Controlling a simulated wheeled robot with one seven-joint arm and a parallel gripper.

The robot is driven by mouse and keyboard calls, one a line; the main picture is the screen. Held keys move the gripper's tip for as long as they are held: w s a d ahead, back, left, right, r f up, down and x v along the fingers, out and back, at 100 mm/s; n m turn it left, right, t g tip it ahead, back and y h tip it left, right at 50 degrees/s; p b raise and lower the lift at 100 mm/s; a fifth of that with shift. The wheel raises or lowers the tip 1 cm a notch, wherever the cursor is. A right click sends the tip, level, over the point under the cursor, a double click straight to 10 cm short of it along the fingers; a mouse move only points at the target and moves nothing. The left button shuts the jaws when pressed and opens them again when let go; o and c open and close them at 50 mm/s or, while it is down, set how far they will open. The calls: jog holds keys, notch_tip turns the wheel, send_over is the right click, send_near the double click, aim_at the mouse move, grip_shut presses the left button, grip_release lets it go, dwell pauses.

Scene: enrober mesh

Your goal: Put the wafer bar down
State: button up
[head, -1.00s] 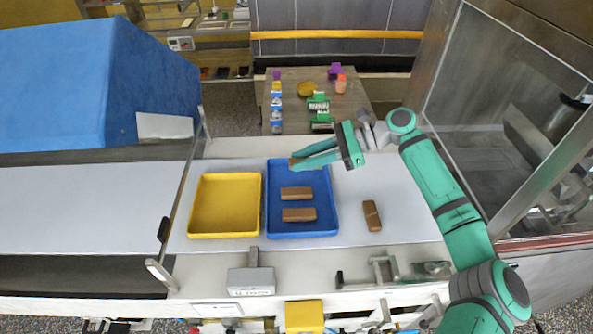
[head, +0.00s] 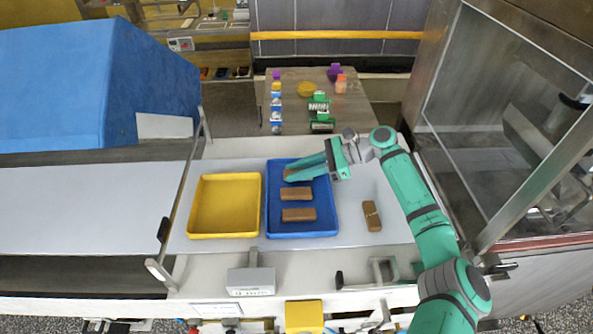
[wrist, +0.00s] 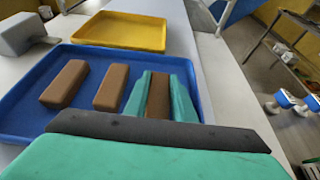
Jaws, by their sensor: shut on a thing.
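My gripper (head: 307,171) is shut on a brown wafer bar (wrist: 159,97), over the far end of the blue tray (head: 302,233). In the wrist view the held bar lies between the two green fingers, roughly parallel to two other bars. In the head view the fingers hide most of it. I cannot tell whether it touches the tray floor. The two other wafer bars, a middle one (head: 296,194) and a near one (head: 299,214), lie in the blue tray. Another wafer bar (head: 372,216) lies on the white surface to the right of the tray.
An empty yellow tray (head: 225,233) stands just left of the blue tray. A grey box-like device (head: 251,281) sits in front of the trays. A glass-sided cabinet (head: 510,120) stands at the right. A table with small coloured items (head: 319,106) is beyond.

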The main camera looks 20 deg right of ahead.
jog(key=o, duration=0.8)
jog(key=shift+a, duration=0.1)
jog(key=shift+w, duration=0.1)
jog(key=v, duration=1.1)
jog(key=shift+d+r, duration=0.15)
jog(key=shift+d, duration=0.35)
